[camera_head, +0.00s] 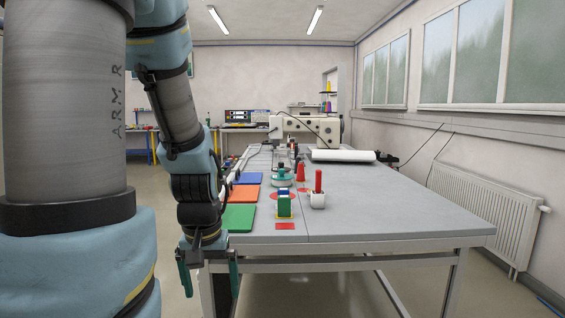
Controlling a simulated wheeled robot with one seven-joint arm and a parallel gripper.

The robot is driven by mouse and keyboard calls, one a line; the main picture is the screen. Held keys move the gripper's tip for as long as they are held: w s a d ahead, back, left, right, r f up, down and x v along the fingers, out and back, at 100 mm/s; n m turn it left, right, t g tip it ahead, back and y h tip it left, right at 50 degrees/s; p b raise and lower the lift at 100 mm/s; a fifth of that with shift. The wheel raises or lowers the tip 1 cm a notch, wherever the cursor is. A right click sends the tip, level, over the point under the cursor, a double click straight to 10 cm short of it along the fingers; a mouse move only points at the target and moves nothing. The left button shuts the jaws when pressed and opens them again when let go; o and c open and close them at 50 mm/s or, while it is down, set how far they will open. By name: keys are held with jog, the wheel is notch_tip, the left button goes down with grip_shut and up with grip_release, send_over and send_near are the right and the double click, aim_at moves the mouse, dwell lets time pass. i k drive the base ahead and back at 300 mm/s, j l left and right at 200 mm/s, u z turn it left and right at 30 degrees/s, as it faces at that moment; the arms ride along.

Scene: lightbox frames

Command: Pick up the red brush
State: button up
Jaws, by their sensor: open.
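A red upright handle (318,181), which looks like the red brush, stands in a small white cup (318,200) on the grey table (380,215). Its lower end is hidden in the cup. My gripper (210,285) points down at the table's near left corner, in front of the table edge. Its two green fingers are spread apart with nothing visible between them. It is to the left of the red handle, lower in the picture and nearer to me.
A green and blue block (284,204) stands left of the cup, with a red cone (301,172) behind. Green (238,218), orange (245,193) and blue (248,178) mats line the left edge. A white roll (342,156) lies farther back. The table's right side is clear.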

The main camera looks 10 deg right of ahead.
aim_at(319, 172)
jog(key=i+j+u, duration=0.15)
jog(key=u, duration=0.45)
jog(key=l+u, duration=0.1)
jog(key=u, duration=0.35)
jog(key=k+u, duration=0.1)
jog(key=u, duration=0.35)
jog(key=l+u, duration=0.1)
jog(key=u, duration=0.35)
jog(key=k+l, duration=0.25)
jog(key=k, duration=0.15)
jog(key=k+l+u, duration=0.15)
jog(key=k, duration=0.25)
jog(key=k+l, duration=0.3)
jog(key=k+l+u, duration=0.05)
jog(key=k, duration=0.05)
